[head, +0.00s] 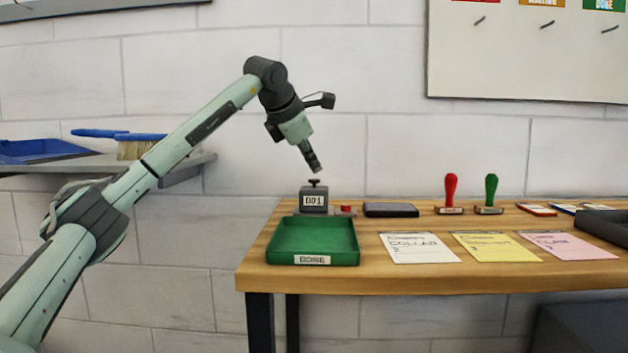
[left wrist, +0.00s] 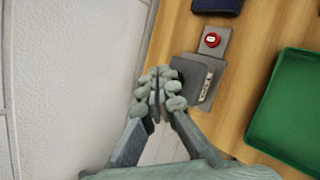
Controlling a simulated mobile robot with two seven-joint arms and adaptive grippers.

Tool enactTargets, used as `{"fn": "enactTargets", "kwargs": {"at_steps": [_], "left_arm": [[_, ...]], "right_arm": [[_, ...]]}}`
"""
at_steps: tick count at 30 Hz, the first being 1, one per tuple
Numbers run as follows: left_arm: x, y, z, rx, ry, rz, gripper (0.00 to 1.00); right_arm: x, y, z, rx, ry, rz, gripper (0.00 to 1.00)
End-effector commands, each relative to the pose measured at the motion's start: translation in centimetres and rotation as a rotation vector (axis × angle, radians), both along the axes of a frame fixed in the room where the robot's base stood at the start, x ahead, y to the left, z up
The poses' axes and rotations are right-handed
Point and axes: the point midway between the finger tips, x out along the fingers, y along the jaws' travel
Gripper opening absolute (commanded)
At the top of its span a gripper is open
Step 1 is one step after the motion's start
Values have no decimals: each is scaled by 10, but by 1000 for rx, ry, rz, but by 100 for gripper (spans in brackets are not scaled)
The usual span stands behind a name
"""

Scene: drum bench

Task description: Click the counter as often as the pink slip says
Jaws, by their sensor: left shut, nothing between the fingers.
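The grey counter (head: 314,202) stands at the back left of the bench with a dark plunger on top. Its display seems to read 001. A red button (head: 347,209) sits on its base; in the left wrist view the counter (left wrist: 211,92) lies right of my fingers. The pink slip (head: 569,247) lies flat at the right of the bench; its handwriting is too small to read surely. My left gripper (head: 317,169) is shut and empty, pointing down just above the plunger, apparently apart from it. The plunger is hidden in the left wrist view. My right gripper is out of view.
A green tray (head: 312,257) stands in front of the counter. A dark pad (head: 391,210), a red stamp (head: 450,190) and a green stamp (head: 491,190) stand to the right. White (head: 417,248) and yellow (head: 495,247) slips lie left of the pink one.

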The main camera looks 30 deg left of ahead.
Motion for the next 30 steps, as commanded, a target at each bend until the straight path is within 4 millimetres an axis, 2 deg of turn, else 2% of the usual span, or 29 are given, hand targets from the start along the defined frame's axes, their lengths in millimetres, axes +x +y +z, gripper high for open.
{"fn": "enactTargets", "kwargs": {"at_steps": [30], "left_arm": [[0, 0, -12, -1, 0, 1, 0]], "right_arm": [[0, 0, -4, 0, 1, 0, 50]]}}
